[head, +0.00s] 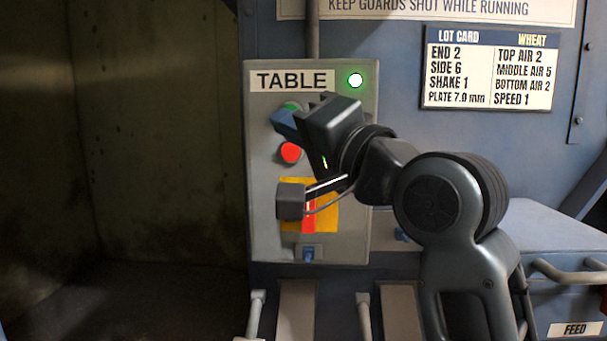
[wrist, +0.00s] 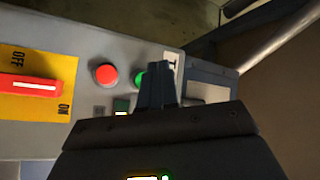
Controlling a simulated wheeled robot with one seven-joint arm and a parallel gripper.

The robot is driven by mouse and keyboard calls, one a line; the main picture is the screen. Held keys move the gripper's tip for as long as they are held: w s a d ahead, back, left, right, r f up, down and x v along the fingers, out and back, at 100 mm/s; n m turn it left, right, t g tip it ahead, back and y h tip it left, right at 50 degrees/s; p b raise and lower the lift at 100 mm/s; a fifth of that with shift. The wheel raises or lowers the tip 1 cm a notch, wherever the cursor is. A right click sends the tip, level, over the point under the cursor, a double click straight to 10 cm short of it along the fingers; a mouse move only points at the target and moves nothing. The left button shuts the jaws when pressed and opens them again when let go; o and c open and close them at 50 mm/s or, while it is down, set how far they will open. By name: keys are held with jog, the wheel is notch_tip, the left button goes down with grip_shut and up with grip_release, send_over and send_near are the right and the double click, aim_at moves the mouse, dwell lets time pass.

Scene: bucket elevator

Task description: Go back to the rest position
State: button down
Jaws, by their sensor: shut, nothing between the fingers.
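My gripper (head: 283,122) is shut and empty in front of the grey TABLE control panel (head: 260,225). Its closed fingers also show in the wrist view (wrist: 158,85), right beside the green button (wrist: 138,80) and partly covering it. I cannot tell whether they touch it. In the head view only the top of the green button (head: 291,106) shows above the fingers. The red button (head: 291,153) is just below the fingers and clear of them. My arm is stretched forward and bent, and hides the panel's right-hand middle.
A green lamp (head: 355,80) is lit beside the TABLE label. A red switch handle (head: 308,218) sits on a yellow plate (head: 327,215), partly behind my arm. A lot card (head: 489,67) hangs upper right. Rails (head: 570,273) and a FEED box (head: 574,329) are lower right. A dark recess opens left.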

jog(key=s+d+f+m+t+h, duration=0.1)
jog(key=d+f+h, duration=0.15)
jog(key=f, duration=0.45)
jog(key=s+d+f+m+h, duration=0.1)
jog(key=s+d+f, duration=0.15)
jog(key=f, duration=0.35)
jog(key=d+f+t+h, duration=0.1)
jog(key=d+f+h, duration=0.15)
jog(key=f, duration=0.45)
jog(key=s+d+f+h, duration=0.3)
jog(key=s+d+f, duration=0.5)
jog(key=s+f, duration=0.35)
jog(key=s+d+f+n+g+h, duration=0.1)
jog(key=s+d+f+h, duration=0.35)
jog(key=s, duration=0.85)
jog(key=s+d+f+n, duration=0.1)
jog(key=s+d+n, duration=0.1)
jog(key=s, duration=0.6)
jog(key=s+d+f+n+g, duration=0.1)
jog(key=s+d+n, duration=0.1)
jog(key=s, duration=0.6)
jog(key=shift+s+d+g, duration=0.15)
jog(key=shift+d+g, duration=0.05)
jog(key=shift+g, duration=0.1)
